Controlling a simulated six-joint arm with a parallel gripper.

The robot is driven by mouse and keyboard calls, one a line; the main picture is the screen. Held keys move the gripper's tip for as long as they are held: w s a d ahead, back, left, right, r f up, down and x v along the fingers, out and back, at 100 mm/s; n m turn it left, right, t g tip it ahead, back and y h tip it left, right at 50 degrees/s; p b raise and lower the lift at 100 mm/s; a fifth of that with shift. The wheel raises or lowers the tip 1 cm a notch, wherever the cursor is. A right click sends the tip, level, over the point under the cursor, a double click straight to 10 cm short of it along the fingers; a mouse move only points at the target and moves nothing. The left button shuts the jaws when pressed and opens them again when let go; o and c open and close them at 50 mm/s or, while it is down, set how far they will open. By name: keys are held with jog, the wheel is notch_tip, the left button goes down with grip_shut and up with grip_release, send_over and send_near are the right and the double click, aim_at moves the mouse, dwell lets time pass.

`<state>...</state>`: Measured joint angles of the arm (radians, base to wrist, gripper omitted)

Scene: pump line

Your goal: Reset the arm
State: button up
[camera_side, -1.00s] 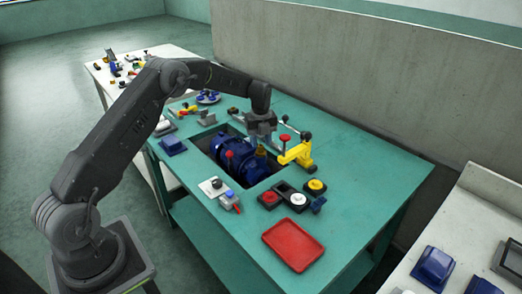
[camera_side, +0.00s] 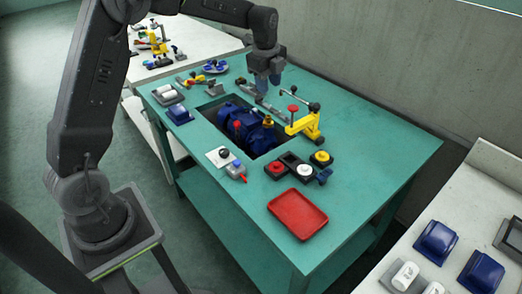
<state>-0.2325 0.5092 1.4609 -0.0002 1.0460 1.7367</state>
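My gripper (camera_side: 268,87) points down above the far part of the green table (camera_side: 375,150), behind the blue pump (camera_side: 243,122). Its fingers are small and dark, and I cannot tell whether they are apart or closed. No object clearly shows held in it. The blue pump sits in a dark recess in the table top, with a red part and a brass-coloured part on top.
A yellow clamp (camera_side: 306,124) with a red knob stands right of the pump. Red, white and yellow buttons (camera_side: 303,169) and a red tray (camera_side: 297,214) lie nearer. White tables with parts flank the green one. The right table corner is clear.

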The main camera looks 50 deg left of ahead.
jog(key=s+d+r+n+t, duration=0.1)
jog(key=s+d+r+n, duration=0.4)
jog(key=s+r, duration=0.35)
jog(key=s+d+n+t, duration=0.1)
jog(key=s+d+n, duration=0.1)
jog(key=s+n, duration=0.2)
jog(key=s+d+n+t, duration=0.1)
jog(key=s+n, duration=0.3)
jog(key=s, duration=0.6)
jog(key=s+d+f+n+t, duration=0.1)
jog(key=s+d+n, duration=0.3)
jog(key=s, duration=0.3)
jog(key=shift+s, duration=0.4)
